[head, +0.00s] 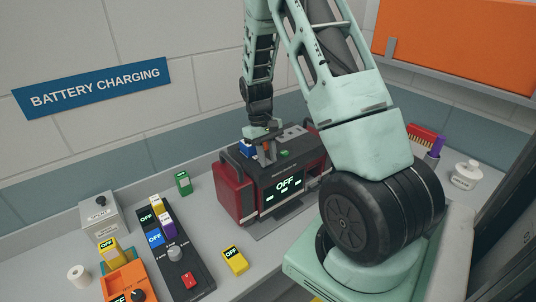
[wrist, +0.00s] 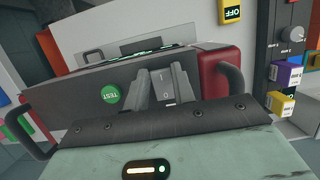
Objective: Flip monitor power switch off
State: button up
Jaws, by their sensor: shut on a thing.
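The monitor (head: 243,206) is a red and dark grey box on the counter, with side handles and a front screen (head: 286,184) that reads OFF. Its top panel also shows in the wrist view (wrist: 85,88), with a round green TEST button (wrist: 110,93). The power switch (wrist: 164,86) is a grey rocker with markings on the top panel, to the right of TEST. My gripper (wrist: 162,88) is down at the panel, its two fingers on either side of the switch and shut on it. In the head view my gripper (head: 265,150) is over the monitor's top.
A dark control strip (head: 180,262) with knobs and coloured tags lies to the left. A yellow OFF tag (head: 235,260), a green tag (head: 183,182) and a grey box (head: 102,218) stand nearby.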

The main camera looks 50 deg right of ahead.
jog(key=o, duration=1)
jog(key=shift+w+r, duration=0.1)
jog(key=b+v, duration=0.5)
jog(key=v, duration=1.2)
jog(key=shift+r, duration=0.15)
